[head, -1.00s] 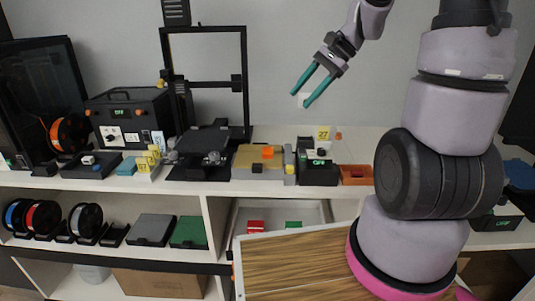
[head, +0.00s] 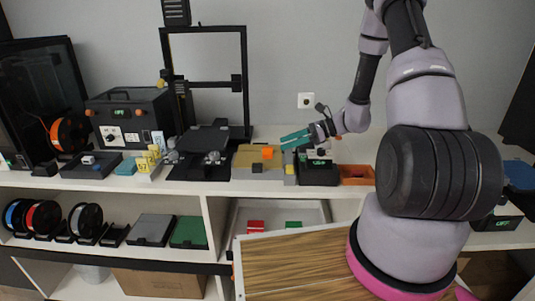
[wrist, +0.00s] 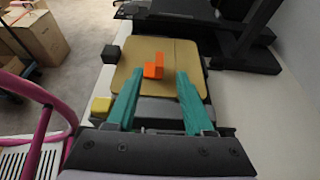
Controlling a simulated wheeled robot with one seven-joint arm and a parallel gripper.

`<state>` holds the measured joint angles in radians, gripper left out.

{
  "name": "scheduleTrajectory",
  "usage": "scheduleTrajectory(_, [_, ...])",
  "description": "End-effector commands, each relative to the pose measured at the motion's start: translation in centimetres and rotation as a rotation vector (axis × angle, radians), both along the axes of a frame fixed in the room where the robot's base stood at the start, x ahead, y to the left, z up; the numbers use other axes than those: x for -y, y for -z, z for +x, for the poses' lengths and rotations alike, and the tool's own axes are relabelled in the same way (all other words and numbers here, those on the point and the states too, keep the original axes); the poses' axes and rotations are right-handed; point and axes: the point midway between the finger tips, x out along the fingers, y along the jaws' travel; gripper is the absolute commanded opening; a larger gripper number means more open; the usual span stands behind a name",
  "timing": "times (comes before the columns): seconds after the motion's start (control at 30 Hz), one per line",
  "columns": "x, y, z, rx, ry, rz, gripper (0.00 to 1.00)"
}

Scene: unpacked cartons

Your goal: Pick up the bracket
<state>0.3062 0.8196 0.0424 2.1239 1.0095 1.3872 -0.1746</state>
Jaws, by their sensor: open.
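The bracket is a small orange L-shaped piece (head: 267,152) on a tan board (head: 245,160) on the shelf top. In the wrist view the bracket (wrist: 153,68) lies on the tan board (wrist: 189,56), just beyond and between the lines of my fingers. My gripper (head: 283,143) has teal fingers and is open and empty. It reaches in from the right, pointing left toward the bracket, with a gap between. In the wrist view my gripper (wrist: 160,74) has its fingers spread on either side over the board's near part.
A black cube (wrist: 111,54) sits at the board's left edge and a yellow cube (wrist: 101,106) nearer in the wrist view. A 3D printer (head: 205,138) stands left of the board. A black box (head: 318,173) and an orange tray (head: 356,175) stand to the right.

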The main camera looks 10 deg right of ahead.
Motion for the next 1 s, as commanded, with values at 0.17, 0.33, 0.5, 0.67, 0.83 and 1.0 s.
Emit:
scheduleTrajectory(0.17, [-1.5,0.6,0.3,0.001,0.000,-0.001,0.53])
scheduleTrajectory(0.33, [-3.3,1.4,0.5,0.000,-0.003,0.000,0.53])
scheduleTrajectory(0.5, [-5.5,2.4,1.0,0.001,-0.003,-0.001,0.53])
scheduleTrajectory(0.67, [-6.3,2.7,1.2,0.001,-0.001,-0.002,0.53])
scheduleTrajectory(0.83, [-6.3,2.7,1.2,0.001,-0.001,-0.002,0.53])
scheduleTrajectory(1.0, [-6.3,2.7,1.2,0.002,-0.001,-0.001,0.00])
